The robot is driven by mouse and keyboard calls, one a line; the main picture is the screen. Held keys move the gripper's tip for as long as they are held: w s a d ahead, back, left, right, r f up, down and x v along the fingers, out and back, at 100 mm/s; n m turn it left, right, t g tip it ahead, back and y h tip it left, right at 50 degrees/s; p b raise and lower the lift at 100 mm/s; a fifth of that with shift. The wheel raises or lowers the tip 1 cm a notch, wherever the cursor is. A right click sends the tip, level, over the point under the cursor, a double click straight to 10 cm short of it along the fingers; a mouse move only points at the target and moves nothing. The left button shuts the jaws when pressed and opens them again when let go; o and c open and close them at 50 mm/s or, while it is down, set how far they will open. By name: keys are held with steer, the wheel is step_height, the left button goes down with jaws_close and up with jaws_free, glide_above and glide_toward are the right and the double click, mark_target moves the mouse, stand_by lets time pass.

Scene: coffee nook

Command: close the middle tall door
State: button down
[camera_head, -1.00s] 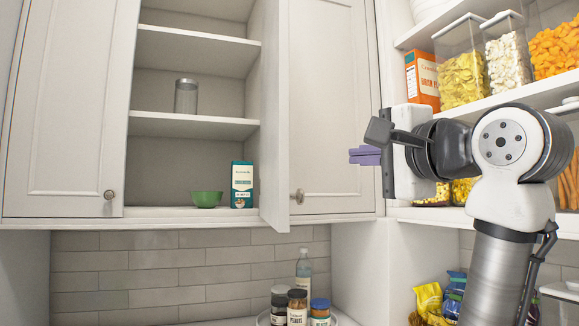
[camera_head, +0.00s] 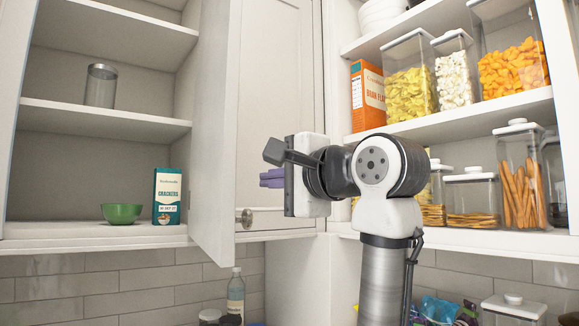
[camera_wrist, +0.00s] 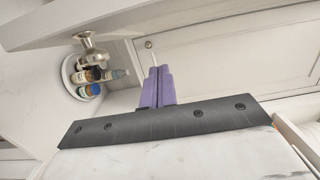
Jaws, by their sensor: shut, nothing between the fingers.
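The middle tall door (camera_head: 213,130) is a pale panel standing open, swung out towards me and seen nearly edge-on. Its cabinet shows open shelves to the left. A metal knob (camera_head: 247,218) shows beside the door's low front edge. In the wrist view the open door's edge (camera_wrist: 170,14) crosses the top, with a large knob (camera_wrist: 90,46) hanging from it. My gripper (camera_head: 264,178) is shut and empty, right of the open door and in front of the closed door behind. Its purple fingers (camera_wrist: 158,72) point left in the head view; I see no contact with the door.
The closed right door (camera_head: 280,90) is behind my gripper. The cabinet holds a green bowl (camera_head: 122,213), a cracker box (camera_head: 167,196) and a glass jar (camera_head: 101,86). Open pantry shelves (camera_head: 470,115) with food containers are at right. A round tray (camera_wrist: 70,72) of bottles stands below.

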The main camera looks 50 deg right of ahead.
steer(key=w+a+p, duration=0.1)
steer(key=w+a, duration=0.2)
steer(key=w, duration=0.1)
steer(key=shift+a, duration=0.2)
stand_by(0.3)
